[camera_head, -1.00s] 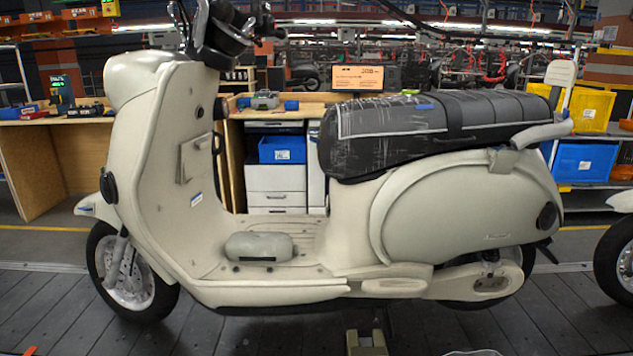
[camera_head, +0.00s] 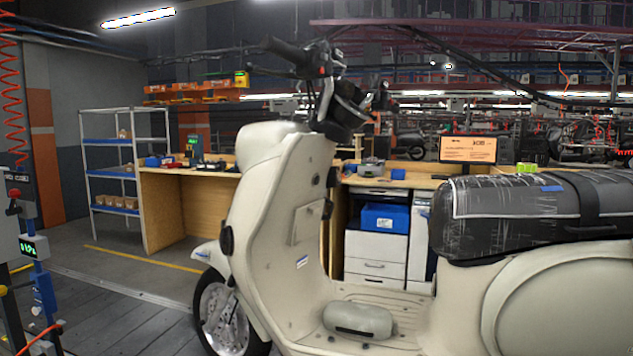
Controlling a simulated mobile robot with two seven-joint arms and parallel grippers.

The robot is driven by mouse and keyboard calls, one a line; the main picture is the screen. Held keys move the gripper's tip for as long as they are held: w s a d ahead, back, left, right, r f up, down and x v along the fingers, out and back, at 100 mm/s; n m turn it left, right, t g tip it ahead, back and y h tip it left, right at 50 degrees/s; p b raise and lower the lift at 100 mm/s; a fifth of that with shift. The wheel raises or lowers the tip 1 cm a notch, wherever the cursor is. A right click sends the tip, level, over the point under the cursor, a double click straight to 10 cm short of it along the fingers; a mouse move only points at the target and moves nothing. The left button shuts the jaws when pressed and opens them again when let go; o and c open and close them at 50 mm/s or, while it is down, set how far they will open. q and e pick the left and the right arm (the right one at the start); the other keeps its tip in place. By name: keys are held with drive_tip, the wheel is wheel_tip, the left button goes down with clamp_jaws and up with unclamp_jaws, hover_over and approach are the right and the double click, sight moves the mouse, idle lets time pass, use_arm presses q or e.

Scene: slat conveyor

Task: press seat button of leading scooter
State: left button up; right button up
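The cream scooter (camera_head: 285,220) stands side-on on the slat conveyor, its front wheel to the left and its rear cut off by the right edge. Its long seat (camera_head: 535,215) is dark, under a clear wrap with a blue tab (camera_head: 552,188) on it. I cannot make out a seat button; the rear body is partly out of view. A grey-green rounded case (camera_head: 358,319) lies on the footboard. Neither of my grippers shows in the head view.
A wooden workbench (camera_head: 170,212) with drawers (camera_head: 376,254) and a blue bin (camera_head: 385,218) stands behind the scooter. A white shelf rack (camera_head: 125,141) is at the left back. A control post (camera_head: 30,240) stands at the left edge. The conveyor floor (camera_head: 130,318) left of the scooter is clear.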

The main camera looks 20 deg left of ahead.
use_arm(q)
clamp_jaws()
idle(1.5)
